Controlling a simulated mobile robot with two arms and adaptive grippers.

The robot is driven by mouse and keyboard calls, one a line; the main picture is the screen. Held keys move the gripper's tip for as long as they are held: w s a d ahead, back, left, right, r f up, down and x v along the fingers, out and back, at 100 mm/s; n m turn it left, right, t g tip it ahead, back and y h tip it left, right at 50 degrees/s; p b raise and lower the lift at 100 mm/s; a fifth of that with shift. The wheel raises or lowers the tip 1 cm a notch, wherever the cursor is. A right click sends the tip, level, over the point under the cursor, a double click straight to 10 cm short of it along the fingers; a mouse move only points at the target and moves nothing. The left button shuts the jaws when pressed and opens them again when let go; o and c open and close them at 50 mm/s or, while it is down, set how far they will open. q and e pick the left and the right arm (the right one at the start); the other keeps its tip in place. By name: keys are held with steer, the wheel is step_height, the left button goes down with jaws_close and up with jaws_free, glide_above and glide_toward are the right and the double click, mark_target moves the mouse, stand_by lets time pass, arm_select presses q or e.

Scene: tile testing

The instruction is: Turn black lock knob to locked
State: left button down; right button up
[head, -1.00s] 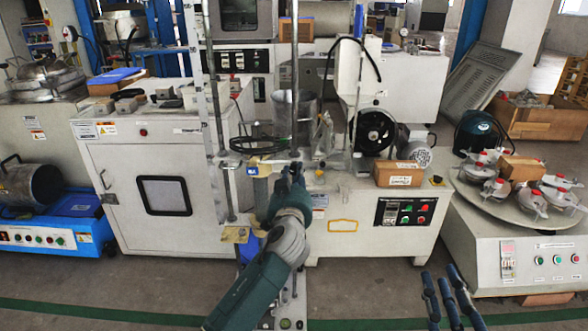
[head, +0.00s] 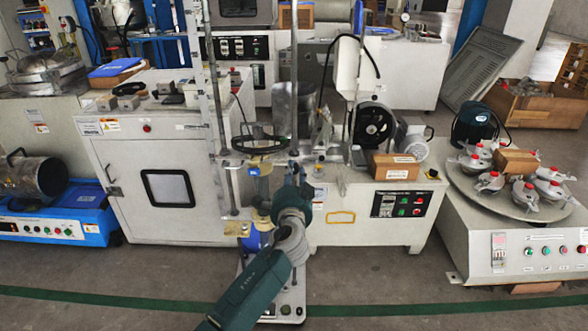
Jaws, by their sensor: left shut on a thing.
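My left gripper (head: 293,178) reaches up from the bottom of the head view to the front of a tall test stand with metal rods (head: 294,90). It is shut at the lower end of the middle rod, on what seems to be the black lock knob. The fingers and wrist hide the knob, so its turn position cannot be read. A black handwheel (head: 258,145) sits on the stand just left of the gripper. My right gripper is out of view.
A white cabinet (head: 150,190) stands left of the stand. At right is a white machine with a control panel (head: 402,204) and a brown box (head: 394,167) on top. A round plate with several metal pots (head: 470,185) stands far right. The floor in front is clear.

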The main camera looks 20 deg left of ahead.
arm_select(q)
steer(key=shift+s+a+f+m+y+p, duration=0.15)
steer(key=shift+m+p, duration=0.2)
steer(key=shift+m, duration=0.4)
steer(key=shift+w+a+f+m+y+p, duration=0.15)
steer(key=shift+m+p, duration=0.15)
steer(key=shift+m, duration=0.45)
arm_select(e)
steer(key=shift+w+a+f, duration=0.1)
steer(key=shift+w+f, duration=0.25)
arm_select(q)
steer(key=shift+s+d, duration=0.1)
steer(key=c, duration=1.5)
jaws_free()
steer(key=shift+r, duration=0.2)
steer(key=v, duration=1.2)
steer(key=shift+r, duration=0.1)
